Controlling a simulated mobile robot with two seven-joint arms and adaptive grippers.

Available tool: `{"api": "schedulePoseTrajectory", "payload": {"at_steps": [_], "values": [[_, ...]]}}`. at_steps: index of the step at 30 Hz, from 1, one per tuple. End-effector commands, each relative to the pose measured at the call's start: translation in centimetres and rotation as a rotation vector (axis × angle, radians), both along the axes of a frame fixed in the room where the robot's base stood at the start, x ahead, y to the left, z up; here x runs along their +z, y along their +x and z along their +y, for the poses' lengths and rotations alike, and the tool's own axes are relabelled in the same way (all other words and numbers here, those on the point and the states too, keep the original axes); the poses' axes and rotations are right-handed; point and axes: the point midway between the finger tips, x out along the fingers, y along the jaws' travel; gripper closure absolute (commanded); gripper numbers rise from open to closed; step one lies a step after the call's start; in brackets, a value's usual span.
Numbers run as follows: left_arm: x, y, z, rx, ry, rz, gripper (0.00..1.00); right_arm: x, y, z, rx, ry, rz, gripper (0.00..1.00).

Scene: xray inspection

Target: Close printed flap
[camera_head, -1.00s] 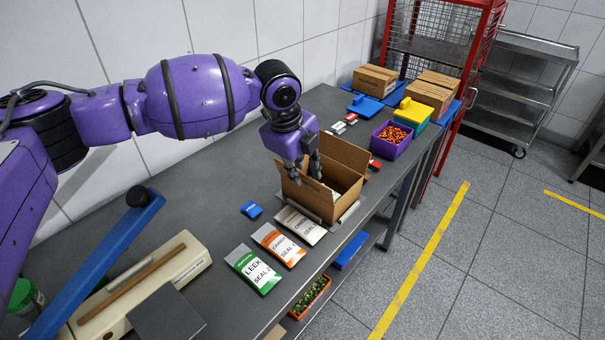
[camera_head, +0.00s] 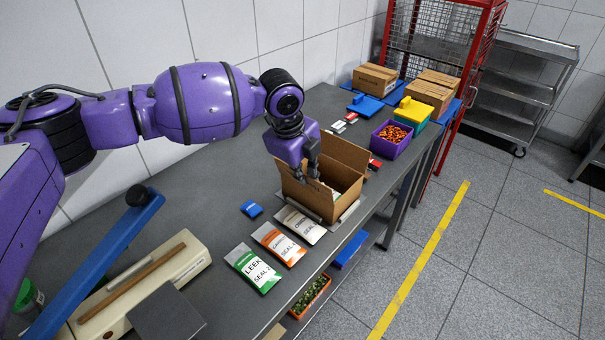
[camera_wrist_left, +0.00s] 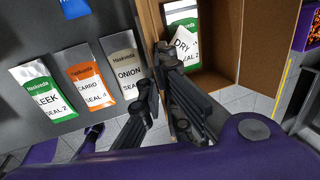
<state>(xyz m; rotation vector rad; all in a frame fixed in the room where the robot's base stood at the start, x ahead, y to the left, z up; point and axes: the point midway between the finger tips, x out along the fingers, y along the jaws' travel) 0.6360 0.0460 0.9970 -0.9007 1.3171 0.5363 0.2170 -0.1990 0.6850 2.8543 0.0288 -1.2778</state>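An open brown cardboard box (camera_head: 320,205) stands near the table's front edge. One flap (camera_head: 344,156) stands up at its back right, and more cardboard rises at its left. I cannot tell which flap bears the print. My left gripper (camera_head: 313,173) points down at the box's left side. In the left wrist view, the fingers (camera_wrist_left: 156,72) lie by the left edge of the box (camera_wrist_left: 215,70), with the tips close to each other. Whether they touch or grip cardboard is unclear. A green-and-white packet (camera_wrist_left: 184,35) lies inside the box. My right gripper is not in view.
Leek (camera_head: 252,268), carrot (camera_head: 279,245) and onion (camera_head: 301,225) packets lie left of the box. A sealer (camera_head: 140,285) with a blue lever stands at the front left. A purple bin (camera_head: 390,146) and closed boxes (camera_head: 375,80) stand farther back.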

Motion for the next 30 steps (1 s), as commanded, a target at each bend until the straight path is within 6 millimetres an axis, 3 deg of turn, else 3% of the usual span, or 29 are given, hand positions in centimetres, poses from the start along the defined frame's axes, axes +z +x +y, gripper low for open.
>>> {"api": "schedulePoseTrajectory", "payload": {"at_steps": [11,22,30], "values": [[0.0,0.9,-0.9,0.002,0.095,0.14,1.0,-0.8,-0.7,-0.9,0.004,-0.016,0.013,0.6],[-0.7,2.1,-1.8,0.0,0.258,0.37,1.0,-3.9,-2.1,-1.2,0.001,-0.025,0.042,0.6],[-0.7,2.6,-2.1,0.0,0.329,0.463,1.0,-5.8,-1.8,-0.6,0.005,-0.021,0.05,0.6]]}}
